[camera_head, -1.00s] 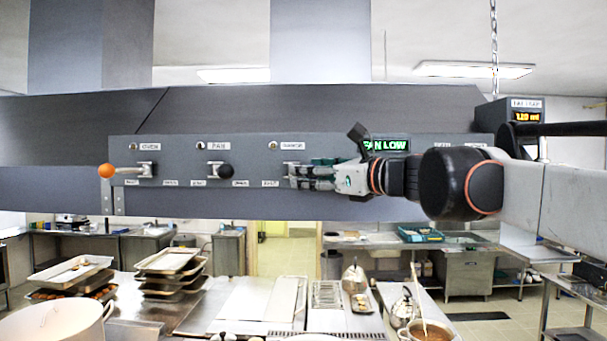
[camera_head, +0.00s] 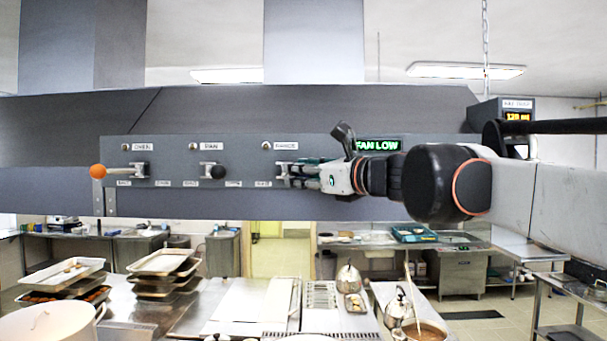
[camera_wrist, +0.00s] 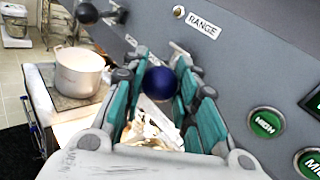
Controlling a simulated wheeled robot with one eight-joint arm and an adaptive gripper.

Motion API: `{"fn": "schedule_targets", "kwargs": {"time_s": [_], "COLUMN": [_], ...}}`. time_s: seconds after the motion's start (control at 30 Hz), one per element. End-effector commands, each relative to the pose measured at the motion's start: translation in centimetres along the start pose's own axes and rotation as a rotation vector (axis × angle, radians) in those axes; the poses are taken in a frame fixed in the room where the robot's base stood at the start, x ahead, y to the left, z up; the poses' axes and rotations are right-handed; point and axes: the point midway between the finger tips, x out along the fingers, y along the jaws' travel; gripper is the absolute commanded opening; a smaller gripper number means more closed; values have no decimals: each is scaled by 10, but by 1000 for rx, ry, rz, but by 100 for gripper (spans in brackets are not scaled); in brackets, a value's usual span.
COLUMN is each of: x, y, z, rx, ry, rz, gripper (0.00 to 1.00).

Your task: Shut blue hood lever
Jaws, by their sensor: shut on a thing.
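The blue hood lever's round blue knob (camera_wrist: 160,82) shows in the wrist view between the teal-padded fingers of my gripper (camera_wrist: 160,95). The fingers are shut on it. In the head view my gripper (camera_head: 300,173) reaches in from the right at the RANGE bracket (camera_head: 284,170) on the grey hood panel. The fingers hide the blue knob there. The lever appears to point right, toward my gripper.
An orange-knobbed lever (camera_head: 98,171) points left at OVEN, and a black-knobbed lever (camera_head: 218,172) is at PAN. A green FAN LOW display (camera_head: 378,145) sits just above my wrist. Trays (camera_head: 163,262) and a large pot (camera_head: 50,322) stand below the hood.

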Motion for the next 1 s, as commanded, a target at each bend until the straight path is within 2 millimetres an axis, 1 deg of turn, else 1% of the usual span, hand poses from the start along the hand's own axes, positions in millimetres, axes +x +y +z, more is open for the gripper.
{"fn": "schedule_targets", "kwargs": {"time_s": [0.03,0.3,0.6,1.0], "x": [1,9,23,25], "y": [6,22,39,41], "z": [0,3,8,11], "rx": [0,-1,0,0], "ry": [4,36,34,33], "rz": [-21,-186,-176,-171], "gripper": [0,0,0,0]}}
